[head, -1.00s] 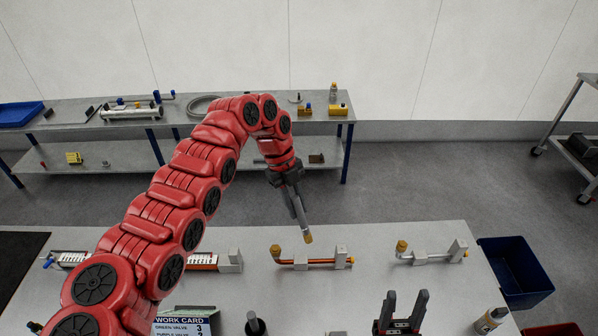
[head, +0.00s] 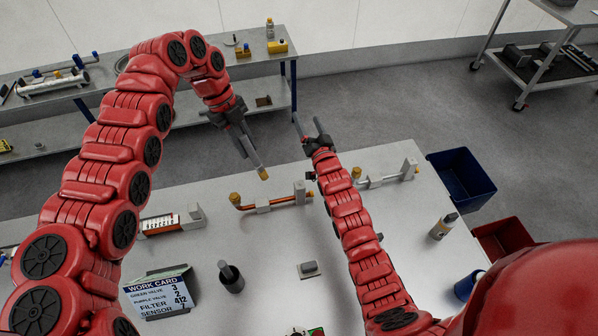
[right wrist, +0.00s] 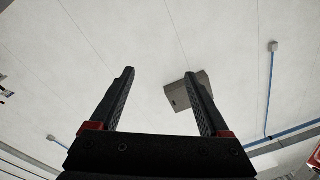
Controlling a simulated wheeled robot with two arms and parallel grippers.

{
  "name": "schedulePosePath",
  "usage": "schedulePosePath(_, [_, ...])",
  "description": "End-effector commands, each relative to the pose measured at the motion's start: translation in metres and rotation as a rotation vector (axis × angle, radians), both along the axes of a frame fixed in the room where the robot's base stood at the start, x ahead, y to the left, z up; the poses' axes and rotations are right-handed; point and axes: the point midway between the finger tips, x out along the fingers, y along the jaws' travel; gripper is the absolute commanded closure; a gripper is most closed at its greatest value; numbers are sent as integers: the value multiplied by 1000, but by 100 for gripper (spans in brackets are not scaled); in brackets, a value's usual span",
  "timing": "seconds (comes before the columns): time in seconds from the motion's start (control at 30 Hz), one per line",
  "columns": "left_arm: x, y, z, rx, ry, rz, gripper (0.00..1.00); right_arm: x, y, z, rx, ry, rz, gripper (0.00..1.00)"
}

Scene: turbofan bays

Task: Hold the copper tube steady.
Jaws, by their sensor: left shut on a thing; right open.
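The copper tube (head: 272,203) lies along a grey fixture on the table, with a brass-coloured nut (head: 235,198) on its upturned left end and a grey block (head: 299,193) at its right end. My left gripper (head: 246,147) is shut on a slim grey piece with a brass-coloured tip (head: 263,174). It holds this piece tilted down, seen above and behind the tube, apart from it in the picture. My right gripper (head: 309,124) is open and empty, beyond the tube and pointing away. In the right wrist view its jaws (right wrist: 165,95) face the wall.
A second fixture (head: 385,180) with a brass-capped fitting stands to the right, partly behind my right arm. A work card (head: 158,292), a dark bottle (head: 231,278) and a small grey block (head: 308,269) are nearer. A blue bin (head: 462,175) and red bin (head: 503,238) stand off the right edge.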

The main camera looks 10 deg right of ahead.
Motion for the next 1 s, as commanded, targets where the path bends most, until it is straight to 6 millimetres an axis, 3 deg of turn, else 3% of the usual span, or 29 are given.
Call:
schedulePosePath(0.1, [0,0,0,0,0,0,100,27,-3,-23,71,213,-33,20])
schedulePosePath(0.2, [0,0,0,0,0,0,100,38,-8,-43,139,398,-84,20])
schedulePosePath(0.37, [0,0,0,0,0,0,100,38,-14,-66,255,685,-196,20])
schedulePosePath(0.57, [0,0,0,0,0,0,100,2,-10,-85,425,1045,-389,20])
schedulePosePath(0.7, [0,0,0,0,0,0,100,-42,10,-87,545,1275,-547,20])
schedulePosePath(0.9, [0,0,0,0,0,0,100,-96,37,-81,651,1486,-747,20])
schedulePosePath(1.0, [0,0,0,0,0,0,100,-112,43,-79,669,1536,-809,20])
